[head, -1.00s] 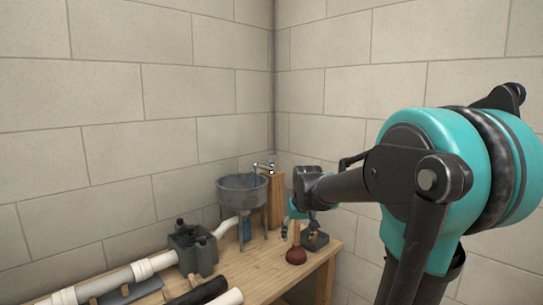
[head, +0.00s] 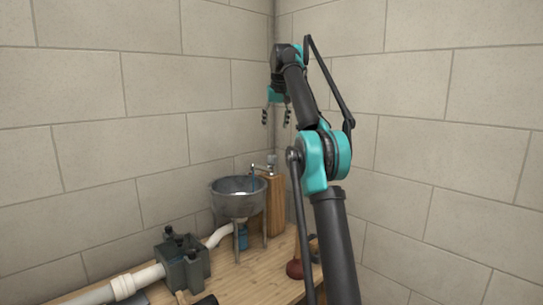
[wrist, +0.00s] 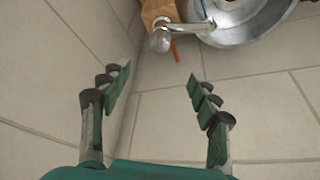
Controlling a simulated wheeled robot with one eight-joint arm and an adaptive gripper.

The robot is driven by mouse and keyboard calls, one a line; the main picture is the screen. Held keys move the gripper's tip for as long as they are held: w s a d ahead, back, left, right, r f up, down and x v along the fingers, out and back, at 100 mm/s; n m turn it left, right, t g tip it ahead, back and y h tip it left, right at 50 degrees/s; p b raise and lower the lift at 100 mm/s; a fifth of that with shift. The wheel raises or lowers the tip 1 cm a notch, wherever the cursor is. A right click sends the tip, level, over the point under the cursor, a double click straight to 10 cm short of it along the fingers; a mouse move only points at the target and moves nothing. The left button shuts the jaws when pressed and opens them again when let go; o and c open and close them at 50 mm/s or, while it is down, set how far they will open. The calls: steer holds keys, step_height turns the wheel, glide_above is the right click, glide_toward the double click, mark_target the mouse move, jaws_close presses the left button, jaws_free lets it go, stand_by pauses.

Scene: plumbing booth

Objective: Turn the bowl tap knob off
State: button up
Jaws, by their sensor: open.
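The metal bowl (head: 238,206) stands on legs on the bench, near the room corner. Its tap (head: 262,168) reaches over the bowl from a wooden block, with the small knob (head: 272,158) at its back end. In the wrist view the knob (wrist: 160,40) is a round grey end of the tap (wrist: 190,27), beside the bowl (wrist: 262,22). My gripper (head: 276,119) hangs fingers down above the tap, apart from it. In the wrist view my gripper (wrist: 158,74) is open and empty, with the knob beyond the fingertips. A thin bluish streak below the spout may be water.
The wooden block (head: 275,205) stands right of the bowl. A plunger (head: 295,269) is at the bench's right side, partly behind my arm. A grey-green box (head: 182,262) and white pipe (head: 140,281) lie to the left. Walls close in behind the tap.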

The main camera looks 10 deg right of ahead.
mark_target(272, 155)
steer(key=x, duration=1.7)
steer(key=shift+w, duration=0.25)
steer(key=c, duration=1.2)
